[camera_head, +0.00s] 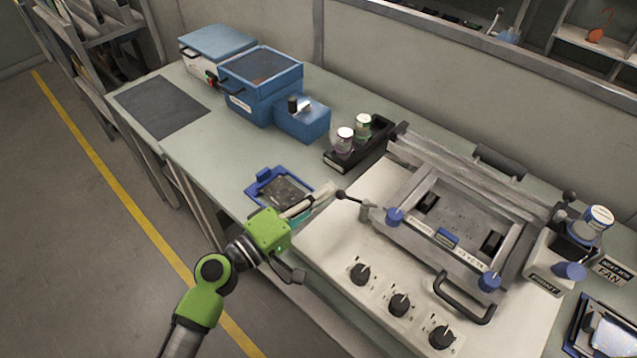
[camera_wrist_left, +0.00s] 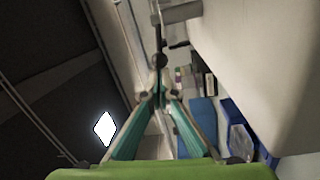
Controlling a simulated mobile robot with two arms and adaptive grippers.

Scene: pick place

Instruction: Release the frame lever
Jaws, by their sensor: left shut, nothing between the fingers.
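A metal frame (camera_head: 455,268) with blue knobs sits on the white machine (camera_head: 335,258). A dark lever (camera_head: 353,201) with a ball knob sticks out from the machine's left side, toward my left gripper (camera_head: 327,191). In the left wrist view the lever (camera_wrist_left: 159,38) runs down the picture and its knob shows just above the fingertips. My left gripper (camera_wrist_left: 160,94) is shut with nothing between its fingers. Its tips are right by the knob; I cannot tell whether they touch it. My right gripper is not in view.
A blue tray (camera_head: 252,189) with a dark plate lies just behind my left gripper. A black holder (camera_head: 331,160) with jars and blue boxes (camera_head: 258,108) stand farther back. Dark dials (camera_head: 399,304) and a black handle (camera_head: 464,309) line the machine's front.

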